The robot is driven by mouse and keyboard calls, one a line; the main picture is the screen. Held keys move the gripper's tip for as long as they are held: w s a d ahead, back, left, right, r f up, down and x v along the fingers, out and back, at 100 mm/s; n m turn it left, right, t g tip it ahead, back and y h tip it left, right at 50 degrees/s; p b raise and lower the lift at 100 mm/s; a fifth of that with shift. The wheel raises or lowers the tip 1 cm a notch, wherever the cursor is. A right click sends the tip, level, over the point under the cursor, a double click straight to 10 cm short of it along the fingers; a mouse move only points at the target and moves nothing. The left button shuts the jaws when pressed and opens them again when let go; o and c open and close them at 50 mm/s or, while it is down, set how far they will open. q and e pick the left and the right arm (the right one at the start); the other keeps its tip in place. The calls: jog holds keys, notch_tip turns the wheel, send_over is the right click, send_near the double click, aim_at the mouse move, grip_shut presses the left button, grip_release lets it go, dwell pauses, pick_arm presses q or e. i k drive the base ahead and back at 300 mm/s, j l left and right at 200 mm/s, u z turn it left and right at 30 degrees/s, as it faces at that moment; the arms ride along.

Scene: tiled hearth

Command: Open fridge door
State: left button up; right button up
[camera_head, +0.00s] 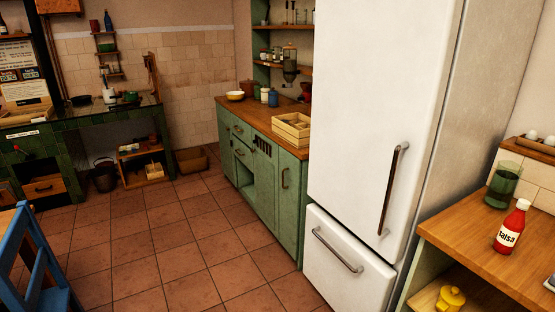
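A tall white fridge (365,110) stands right of centre in the head view. Its large upper door is shut and carries a long dark vertical handle (393,188) near its right edge. Below it is a shut white drawer (347,266) with a horizontal metal handle (337,252). The top of the fridge is cut off by the frame. Neither of my grippers shows in this view, and nothing touches the handles.
A green cabinet (262,175) with a wooden top adjoins the fridge's left side. A wooden counter (470,240) at right holds a salsa bottle (511,228) and a green glass (503,186). A blue chair (38,265) stands at lower left. The tiled floor (180,245) between is clear.

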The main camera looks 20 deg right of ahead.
aim_at(382, 69)
jog(key=i+j+u, duration=0.1)
jog(key=i+j, duration=0.15)
jog(key=i, duration=0.3)
jog(key=i+j+u, duration=0.15)
jog(key=i, duration=0.35)
